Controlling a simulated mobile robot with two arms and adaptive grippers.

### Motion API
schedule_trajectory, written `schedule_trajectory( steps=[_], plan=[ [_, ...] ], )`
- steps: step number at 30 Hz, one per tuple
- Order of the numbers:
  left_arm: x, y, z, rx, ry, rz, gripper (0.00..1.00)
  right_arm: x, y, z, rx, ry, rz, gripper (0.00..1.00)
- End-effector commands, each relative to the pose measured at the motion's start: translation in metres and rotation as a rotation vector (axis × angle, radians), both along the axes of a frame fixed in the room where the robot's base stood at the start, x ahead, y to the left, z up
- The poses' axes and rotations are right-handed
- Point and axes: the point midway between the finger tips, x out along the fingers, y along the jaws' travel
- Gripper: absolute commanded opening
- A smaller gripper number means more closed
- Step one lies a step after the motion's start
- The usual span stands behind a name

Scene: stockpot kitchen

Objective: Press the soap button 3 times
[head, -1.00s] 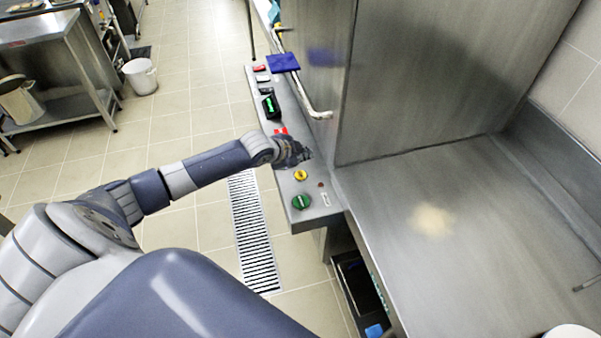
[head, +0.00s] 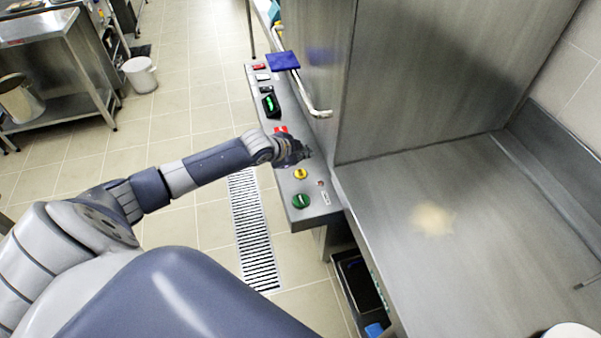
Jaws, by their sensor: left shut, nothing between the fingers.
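A narrow steel control panel (head: 287,92) runs along the side of the tall steel machine. On it are a green button (head: 301,201), a yellow button (head: 301,173) and a red button (head: 281,129). I cannot read which one is the soap button. My left gripper (head: 304,153) is shut and empty, over the panel between the red and yellow buttons. It hides the panel surface beneath it, and I cannot tell whether it touches anything. My right gripper is not in view.
A steel counter (head: 470,215) lies to the right. A floor drain grate (head: 252,232) and a white bucket (head: 141,75) are on the open tiled floor.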

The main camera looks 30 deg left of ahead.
Motion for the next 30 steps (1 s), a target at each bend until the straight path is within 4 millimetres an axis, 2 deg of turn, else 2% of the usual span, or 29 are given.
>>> schedule_trajectory(
  steps=[18,20,25,30],
  plan=[
    [0.0,0.0,0.001,0.0,0.0,0.0,0.0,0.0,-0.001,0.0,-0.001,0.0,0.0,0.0],
    [0.001,0.0,0.005,0.001,-0.002,-0.001,0.0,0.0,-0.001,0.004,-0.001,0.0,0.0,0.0],
    [0.002,0.0,0.031,0.004,-0.004,-0.004,0.0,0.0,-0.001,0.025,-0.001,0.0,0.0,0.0],
    [0.0,-0.001,0.04,0.001,0.0,-0.001,0.0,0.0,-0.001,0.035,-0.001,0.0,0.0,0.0]
  ],
)
